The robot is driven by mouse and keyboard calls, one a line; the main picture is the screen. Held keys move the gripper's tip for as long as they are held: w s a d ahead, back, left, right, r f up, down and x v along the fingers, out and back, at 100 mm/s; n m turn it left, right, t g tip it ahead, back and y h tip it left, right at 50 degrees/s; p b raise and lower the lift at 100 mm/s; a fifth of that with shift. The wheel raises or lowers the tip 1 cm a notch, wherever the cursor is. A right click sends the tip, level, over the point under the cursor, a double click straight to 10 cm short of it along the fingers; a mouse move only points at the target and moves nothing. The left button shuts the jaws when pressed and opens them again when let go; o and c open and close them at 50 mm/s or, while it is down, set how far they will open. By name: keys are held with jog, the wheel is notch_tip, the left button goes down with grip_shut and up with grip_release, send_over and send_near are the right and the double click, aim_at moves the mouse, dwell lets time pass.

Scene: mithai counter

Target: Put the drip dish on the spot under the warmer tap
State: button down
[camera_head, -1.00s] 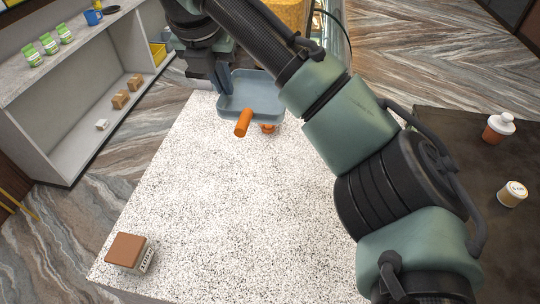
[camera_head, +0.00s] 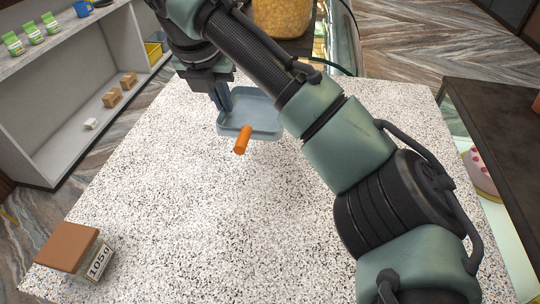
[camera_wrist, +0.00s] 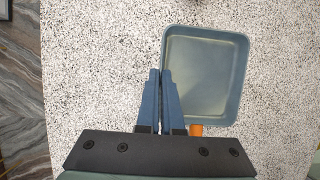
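The drip dish (camera_head: 262,132) is a shallow blue-grey square tray with an orange cylinder (camera_head: 242,140), apparently its handle, at its near side. It is over the far part of the speckled counter (camera_head: 200,200); I cannot tell whether it touches it. My gripper (camera_head: 223,104) is at its left wall. In the wrist view, the fingers (camera_wrist: 160,75) are close together around the left wall of the dish (camera_wrist: 243,70), and the handle shows below the near rim. No tap or marked spot can be made out.
A container of yellow pieces (camera_head: 283,16) stands beyond the counter's far end. A brown-topped block with a number label (camera_head: 72,248) is at the near left corner. Shelves (camera_head: 60,140) stand left; a dark table (camera_head: 500,130) is at right. The middle of the counter is clear.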

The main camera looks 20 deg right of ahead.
notch_tip(320, 180, down, 9)
jog(key=shift+f+p, duration=0.1)
jog(key=shift+p, duration=0.75)
jog(key=shift+f, duration=0.15)
jog(key=c, duration=1.1)
grip_release()
